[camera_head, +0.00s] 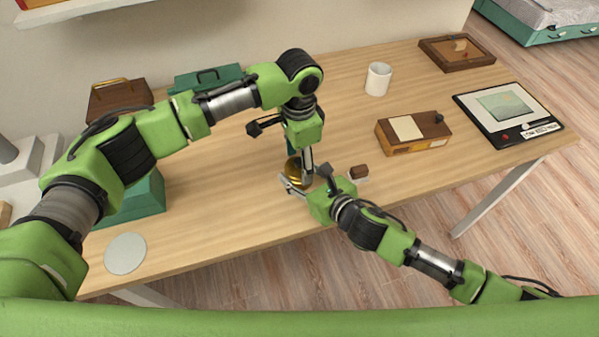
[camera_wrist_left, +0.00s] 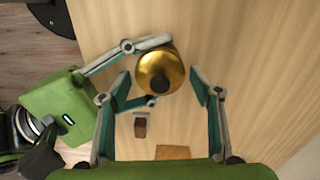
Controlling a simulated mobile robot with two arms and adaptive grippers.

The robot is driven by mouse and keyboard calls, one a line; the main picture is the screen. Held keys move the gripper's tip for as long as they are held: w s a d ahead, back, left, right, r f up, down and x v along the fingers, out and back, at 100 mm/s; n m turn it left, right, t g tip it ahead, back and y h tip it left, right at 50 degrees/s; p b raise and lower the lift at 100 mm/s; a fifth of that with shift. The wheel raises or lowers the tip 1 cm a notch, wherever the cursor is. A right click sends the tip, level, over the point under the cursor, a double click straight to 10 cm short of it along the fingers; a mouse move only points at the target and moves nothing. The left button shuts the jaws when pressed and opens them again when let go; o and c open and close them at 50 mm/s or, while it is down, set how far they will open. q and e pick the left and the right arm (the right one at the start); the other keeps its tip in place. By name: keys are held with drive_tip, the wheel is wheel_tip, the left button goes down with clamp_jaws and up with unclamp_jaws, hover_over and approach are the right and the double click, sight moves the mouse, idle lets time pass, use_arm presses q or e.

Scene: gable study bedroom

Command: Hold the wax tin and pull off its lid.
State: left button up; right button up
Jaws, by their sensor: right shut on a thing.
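The wax tin (camera_head: 293,170) is near the front edge of the table, largely hidden behind my grippers in the head view. In the left wrist view its round golden top (camera_wrist_left: 158,62) shows from above, with a dark knob (camera_wrist_left: 160,83) on it. My right gripper (camera_head: 306,181) is shut on the tin from the side, its fingers around the body below the top. My left gripper (camera_wrist_left: 160,80) points down above the tin. Its two fingers are spread on either side of the golden top, with gaps between them and the knob.
A small brown block (camera_head: 359,171) lies just right of the tin. Further right are a wooden box (camera_head: 413,132), a white mug (camera_head: 378,79), a drawing tablet (camera_head: 509,113) and a brown tray (camera_head: 457,52). A pale disc (camera_head: 125,254) lies at the front left.

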sight(299, 160)
use_arm(q)
drive_tip(key=c, duration=1)
drive_tip(key=shift+r, duration=0.2)
drive_tip(key=shift+r, duration=2.85)
use_arm(e)
drive_tip(key=o, duration=1.3)
use_arm(q)
wheel_tip(299, 160, up, 4)
drive_tip(key=shift+r, duration=0.2)
